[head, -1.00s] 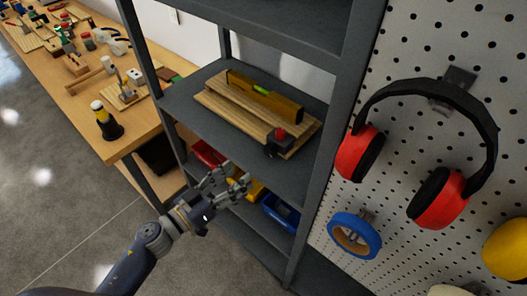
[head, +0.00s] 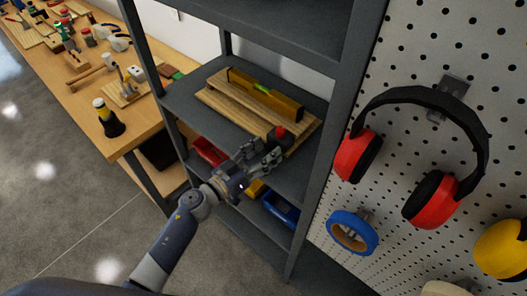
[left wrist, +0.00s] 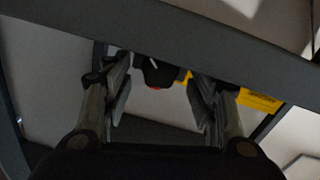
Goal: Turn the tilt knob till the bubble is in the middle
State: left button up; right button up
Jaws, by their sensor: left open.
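A yellow spirit level (head: 275,98) with a green vial (head: 262,89) lies on a wooden board (head: 222,105) on the grey shelf. The bubble is too small to make out. A black knob with a red top (head: 281,132) is at the board's front right end. My left gripper (head: 262,151) is open just in front of the knob and partly overlaps its block in the head view. In the left wrist view, the dark knob with a red spot (left wrist: 157,74) shows between the tips of my open left gripper (left wrist: 160,85). Contact cannot be told. My right gripper is not in view.
Grey shelf uprights (head: 318,190) stand close to the right of the arm. Red (head: 208,151) and blue (head: 281,208) bins sit on the shelf below. A pegboard with red earmuffs (head: 434,197) is at right, a wooden workbench (head: 90,115) with tools at left.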

pick_arm(q)
jog(key=shift+c, duration=0.5)
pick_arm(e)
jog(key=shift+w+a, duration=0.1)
pick_arm(q)
jog(key=c, duration=0.9)
jog(key=shift+c, duration=0.3)
jog(key=shift+r+m+p, duration=0.1)
jog(key=shift+m+p, duration=0.6)
jog(key=shift+m, duration=0.3)
jog(key=shift+m+p, duration=0.5)
jog(key=shift+m, duration=1.2)
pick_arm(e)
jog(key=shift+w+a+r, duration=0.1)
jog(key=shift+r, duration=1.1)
pick_arm(q)
jog(key=o, duration=1.1)
jog(key=shift+c, duration=0.2)
